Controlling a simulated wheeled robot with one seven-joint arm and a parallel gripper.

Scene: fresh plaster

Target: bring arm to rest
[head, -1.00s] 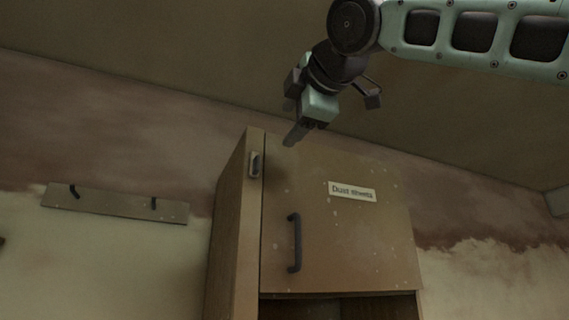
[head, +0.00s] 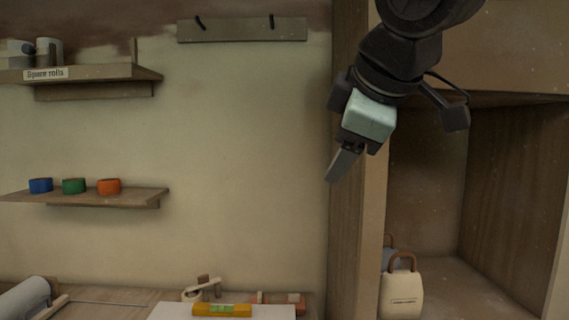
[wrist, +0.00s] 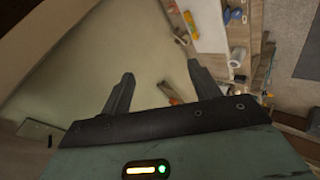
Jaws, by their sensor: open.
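My gripper (head: 342,166) hangs in the upper right of the head view, fingers pointing down and left, in front of the cabinet's left side (head: 345,260). In the wrist view my gripper (wrist: 160,84) shows two dark fingers spread apart with nothing between them. My arm runs up out of the head view, so its upper links are hidden.
The cabinet's open lower bay holds a cream container (head: 402,293) with a brown handle. Left are a shelf (head: 90,197) with three coloured rolls, an upper shelf (head: 105,72) and a hook rail (head: 240,31). Below, a yellow level (head: 222,310) lies on a bench.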

